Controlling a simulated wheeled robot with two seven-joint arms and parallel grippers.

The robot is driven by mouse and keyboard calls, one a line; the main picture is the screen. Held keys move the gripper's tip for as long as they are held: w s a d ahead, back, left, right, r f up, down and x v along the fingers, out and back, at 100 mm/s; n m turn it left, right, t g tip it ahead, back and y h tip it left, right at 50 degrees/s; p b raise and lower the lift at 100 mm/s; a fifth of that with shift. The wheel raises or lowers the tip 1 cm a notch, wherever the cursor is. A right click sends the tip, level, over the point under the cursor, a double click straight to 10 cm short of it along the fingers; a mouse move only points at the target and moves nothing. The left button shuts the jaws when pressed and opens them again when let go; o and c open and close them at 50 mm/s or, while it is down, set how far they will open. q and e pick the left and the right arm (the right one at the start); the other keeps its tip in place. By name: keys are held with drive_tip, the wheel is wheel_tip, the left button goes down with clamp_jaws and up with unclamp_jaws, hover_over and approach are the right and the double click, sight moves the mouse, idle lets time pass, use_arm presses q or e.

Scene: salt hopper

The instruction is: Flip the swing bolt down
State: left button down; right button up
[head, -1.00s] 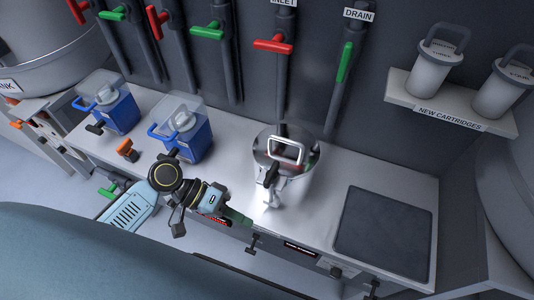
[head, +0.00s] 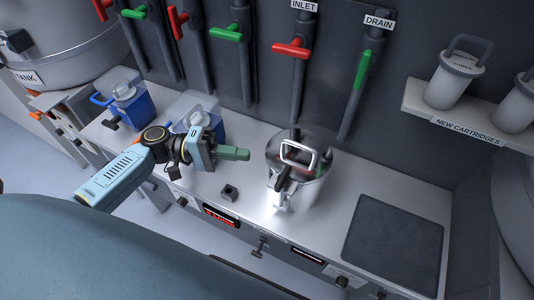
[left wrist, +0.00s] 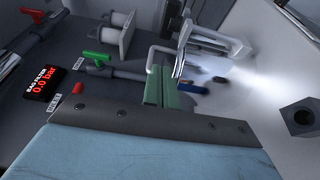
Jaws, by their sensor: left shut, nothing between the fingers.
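The filter housing (head: 298,180) stands on the counter with a shiny round lid and a chrome lid handle (head: 298,153). A dark upright part with a knob-like top (head: 283,184), which looks like the swing bolt, is at the housing's front; its exact tilt is hard to tell. My left gripper (head: 247,154), with green fingers, is shut and empty, left of the housing and apart from it. In the left wrist view the green fingers (left wrist: 162,75) are together, with chrome parts (left wrist: 205,40) beyond them. My right gripper is not in view.
Two blue, clear-topped containers (head: 130,110) stand at the counter's left, one partly behind my left arm. A small black block (head: 229,193) is near the front edge. A dark mat (head: 388,240) lies right of the housing. Valve pipes with red and green handles line the wall.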

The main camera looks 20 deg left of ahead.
sight(279, 166)
use_arm(q)
drive_tip(key=p+x, duration=0.1)
drive_tip(key=x, duration=0.8)
drive_tip(key=shift+w+d, duration=0.1)
drive_tip(key=shift+d, duration=0.25)
